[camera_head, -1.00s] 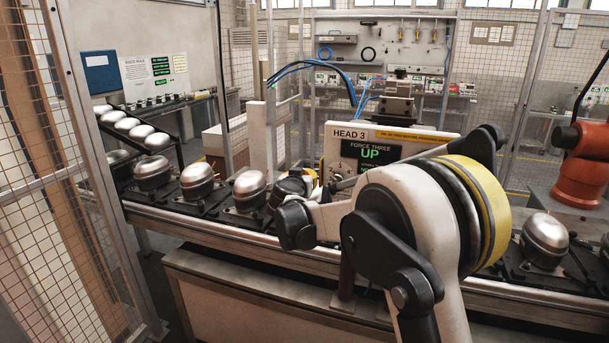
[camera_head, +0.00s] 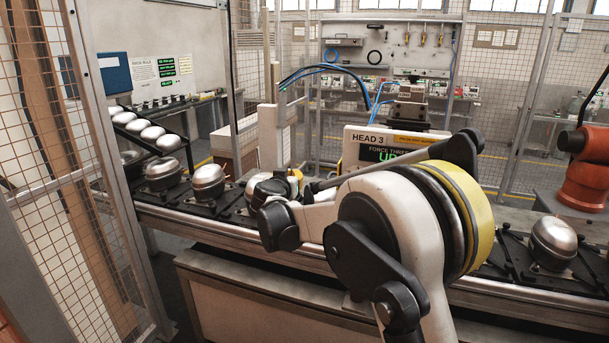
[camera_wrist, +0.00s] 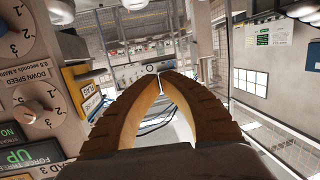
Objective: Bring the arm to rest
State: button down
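My arm fills the middle of the head view, with a white link, black joints and a yellow band. It is bent, and its dark wrist joint reaches left in front of the conveyor. My gripper (camera_wrist: 160,75) shows in the wrist view with two thick, ridged dark fingers with tan inner faces. The fingertips meet, and nothing is visible between them. In the head view I cannot make out the fingers behind the wrist joint. The HEAD 3 panel (camera_head: 366,140) stands behind my arm, partly covered by it. Its dials and green UP display (camera_wrist: 18,156) show at the left of the wrist view.
The conveyor (camera_head: 215,228) runs across the head view with several silver compressors, one at the right (camera_head: 552,236). More silver domes (camera_head: 152,133) sit on a sloped rack at left. Mesh fencing (camera_head: 60,150) closes the left side. An orange robot (camera_head: 585,185) stands right.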

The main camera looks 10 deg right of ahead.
jog(key=a+r, duration=0.1)
jog(key=a, duration=0.3)
jog(key=s+d+f+g+b, duration=0.1)
jog(key=s+d+g, duration=0.1)
jog(key=s+d, duration=0.45)
jog(key=s+d+g+b, duration=0.1)
jog(key=s+d, duration=0.2)
jog(key=s, duration=0.6)
jog(key=s+d+f+g+b, duration=0.1)
jog(key=s+d+g, duration=0.1)
jog(key=s+d, duration=0.45)
jog(key=s+f+n+g+y+b, duration=0.1)
jog(key=s+f, duration=0.3)
jog(key=s, duration=0.5)
jog(key=s+a+f+n+g+y+b, duration=0.1)
jog(key=s+f+y, duration=0.1)
jog(key=s+f, duration=0.3)
jog(key=s+a+f+n+g+y+b, duration=0.1)
jog(key=s+f, duration=0.4)
jog(key=s, duration=0.8)
jog(key=shift+s+n+y+b, duration=0.3)
jog(key=shift+s+n+y, duration=0.1)
jog(key=shift+y, duration=0.2)
